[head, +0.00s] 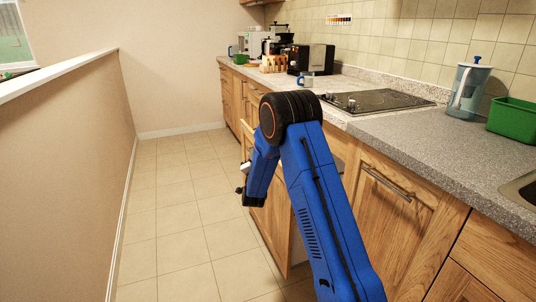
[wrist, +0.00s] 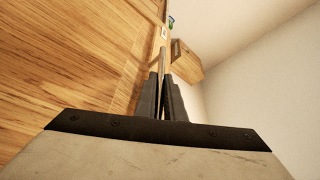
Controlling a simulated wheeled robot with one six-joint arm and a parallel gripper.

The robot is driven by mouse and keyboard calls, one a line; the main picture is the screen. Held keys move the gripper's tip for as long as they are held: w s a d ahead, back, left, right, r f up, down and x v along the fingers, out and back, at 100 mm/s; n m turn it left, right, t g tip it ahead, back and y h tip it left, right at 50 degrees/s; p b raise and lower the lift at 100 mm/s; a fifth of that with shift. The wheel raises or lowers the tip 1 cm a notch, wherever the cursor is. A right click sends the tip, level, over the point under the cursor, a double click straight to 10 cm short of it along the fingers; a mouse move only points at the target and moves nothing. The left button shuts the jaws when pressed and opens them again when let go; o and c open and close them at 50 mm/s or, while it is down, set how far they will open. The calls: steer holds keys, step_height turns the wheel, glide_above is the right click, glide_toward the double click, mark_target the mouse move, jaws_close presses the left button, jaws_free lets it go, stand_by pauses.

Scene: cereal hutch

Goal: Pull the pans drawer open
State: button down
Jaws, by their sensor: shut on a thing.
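The pans drawer's wooden front (head: 277,226) shows left of and behind my blue arm in the head view. It stands out from the cabinet line, with floor visible past its near lower edge, so the drawer looks partly open. In the wrist view the wood-grained front (wrist: 95,65) fills the left side. My gripper (wrist: 163,84) has its two dark fingers close together, shut on the thin handle bar (wrist: 163,58). In the head view my gripper (head: 241,191) is small and dark beside the front. The handle there is hard to make out, and my arm hides much of the drawer.
A cabinet door with a metal handle (head: 387,183) is at right. Above are the worktop (head: 425,140) and a black hob (head: 375,101). A half-height wall (head: 70,150) bounds the aisle on the left. The tiled floor (head: 175,200) between is clear.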

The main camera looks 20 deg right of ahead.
steer(key=a, duration=0.7)
steer(key=shift+s, duration=0.15)
steer(key=c, duration=2.1)
jaws_free()
steer(key=shift+s, duration=0.1)
steer(key=v, duration=1.7)
steer(key=shift+s, duration=0.1)
